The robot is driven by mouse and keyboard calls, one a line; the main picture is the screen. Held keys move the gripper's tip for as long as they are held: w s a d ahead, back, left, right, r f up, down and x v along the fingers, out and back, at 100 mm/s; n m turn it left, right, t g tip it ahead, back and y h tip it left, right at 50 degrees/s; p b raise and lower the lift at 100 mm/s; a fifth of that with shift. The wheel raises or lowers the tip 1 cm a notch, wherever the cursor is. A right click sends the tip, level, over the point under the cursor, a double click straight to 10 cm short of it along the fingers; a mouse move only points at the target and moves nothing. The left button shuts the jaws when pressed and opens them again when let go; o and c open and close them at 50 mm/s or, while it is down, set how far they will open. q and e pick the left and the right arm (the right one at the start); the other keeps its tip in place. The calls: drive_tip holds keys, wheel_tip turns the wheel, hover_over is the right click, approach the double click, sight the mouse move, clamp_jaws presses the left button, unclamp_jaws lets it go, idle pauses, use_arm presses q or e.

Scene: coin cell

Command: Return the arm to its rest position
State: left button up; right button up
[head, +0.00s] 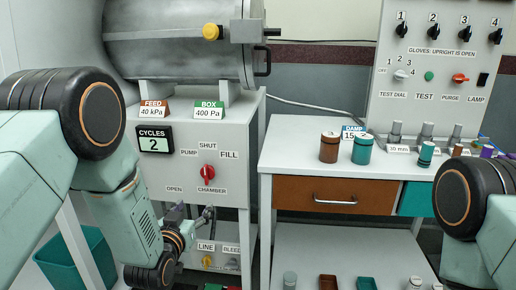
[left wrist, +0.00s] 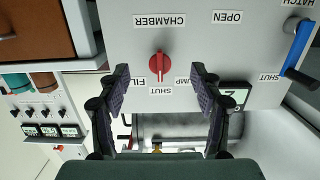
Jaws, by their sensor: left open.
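My left arm comes in from the left in the head view, bends down at a dark joint and ends low in front of the grey cabinet. My left gripper (head: 205,218) is small there, below the red chamber knob (head: 208,172). In the left wrist view, which is upside down, my left gripper (left wrist: 157,80) is open and empty, its two dark fingers wide apart. The red knob (left wrist: 159,63) shows between and beyond the fingertips, apart from them. My right arm shows at the right edge of the head view; its gripper is out of frame.
A metal cylinder (head: 175,45) lies on the cabinet (head: 235,130). A white bench (head: 290,160) with brown and teal jars (head: 330,148) stands to the right. A teal bin (head: 80,262) is at lower left. A blue handle (left wrist: 300,42) shows in the left wrist view.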

use_arm(q)
drive_tip(key=s+f+g+p, duration=0.2)
drive_tip(key=s+f+g, duration=0.8)
drive_tip(key=s+f, duration=0.9)
drive_tip(key=s+n+g+p, duration=0.1)
drive_tip(key=s+g, duration=0.5)
drive_tip(key=s, duration=1.9)
drive_tip(key=shift+s+a+f+g+y+p, duration=0.3)
drive_tip(key=shift+s+a+f+p, duration=0.05)
drive_tip(key=shift+s+f, duration=0.1)
